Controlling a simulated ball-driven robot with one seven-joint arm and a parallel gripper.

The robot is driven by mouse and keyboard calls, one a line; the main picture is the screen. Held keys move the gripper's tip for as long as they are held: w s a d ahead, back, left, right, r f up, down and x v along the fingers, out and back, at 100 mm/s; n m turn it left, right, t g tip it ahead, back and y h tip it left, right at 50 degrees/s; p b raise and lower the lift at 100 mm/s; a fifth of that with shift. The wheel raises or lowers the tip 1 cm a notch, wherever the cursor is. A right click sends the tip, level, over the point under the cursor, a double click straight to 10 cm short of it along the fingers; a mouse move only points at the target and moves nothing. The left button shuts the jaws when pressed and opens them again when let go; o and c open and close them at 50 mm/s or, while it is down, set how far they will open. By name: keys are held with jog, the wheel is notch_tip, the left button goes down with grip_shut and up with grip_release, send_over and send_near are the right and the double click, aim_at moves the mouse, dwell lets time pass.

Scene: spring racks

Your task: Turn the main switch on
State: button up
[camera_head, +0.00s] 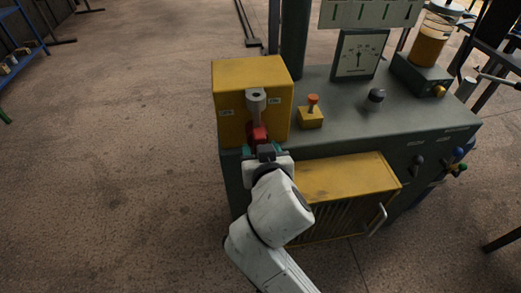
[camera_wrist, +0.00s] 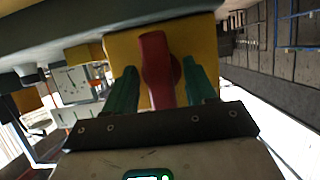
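The main switch is a yellow box (camera_head: 232,105) on the left end of the dark green machine, with a grey pivot and lever (camera_head: 256,103) on its front. The lever hangs down and ends in a red handle (camera_head: 258,135). My gripper (camera_head: 264,149) is at this handle, its green fingers spread. In the wrist view the red handle (camera_wrist: 156,60) stands between the two green fingers of my gripper (camera_wrist: 159,68), with narrow yellow gaps beside it. The fingers do not appear closed on it. The handle's lower end is partly hidden by my gripper.
A small yellow box with an orange-red knob (camera_head: 312,103), a black knob (camera_head: 376,96) and a dial gauge (camera_head: 358,55) are on the machine top (camera_head: 340,118). A yellow cover (camera_head: 345,176) with a grille juts out to the right of my arm.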

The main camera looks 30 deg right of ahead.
jog(key=shift+r, duration=0.1)
jog(key=v, duration=1)
jog(key=shift+s, duration=0.35)
jog(key=shift+r, duration=0.1)
jog(key=s+d+f+n+g+p, duration=0.1)
jog(key=s+d+f+g+p, duration=0.45)
jog(key=d+f, duration=0.3)
jog(key=s+d+f+n+g+y+p, duration=0.1)
jog(key=s+f+g+y, duration=0.1)
jog(key=s, duration=0.5)
jog(key=s+d+f+n+g+y+p, duration=0.1)
jog(key=s+f+g+y+p, duration=0.1)
jog(key=s+f+g, duration=0.2)
jog(key=s+f, duration=0.2)
jog(key=s, duration=0.1)
jog(key=shift+d, duration=0.1)
